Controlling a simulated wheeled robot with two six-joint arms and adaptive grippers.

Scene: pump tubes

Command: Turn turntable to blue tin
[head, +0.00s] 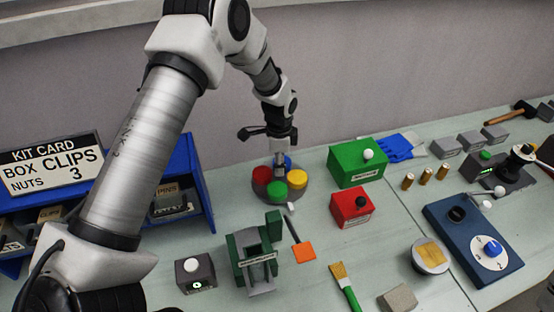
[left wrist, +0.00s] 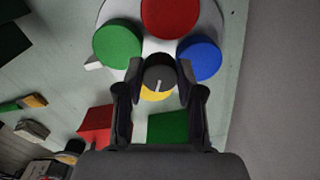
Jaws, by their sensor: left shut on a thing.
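The turntable (head: 259,194) is a round grey disc carrying a red tin (head: 262,176), a green tin (head: 277,191), a yellow tin (head: 298,179) and a blue tin (head: 288,162). The blue tin is at the far side, partly hidden by my gripper. A small white tab (head: 291,206) sits at the near edge, closest to the green tin. My left gripper (head: 279,166) points down over the disc's middle. In the left wrist view its fingers are shut on the dark central knob (left wrist: 160,75), which has a white line. The blue tin (left wrist: 199,60) is right of the knob; the yellow is partly covered.
A green box (head: 357,163) and a red box (head: 350,208) stand to the right. A green fixture (head: 255,255) and an orange-ended tool (head: 303,252) lie in front. A blue rack (head: 190,165) stands to the left. The wall is close behind.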

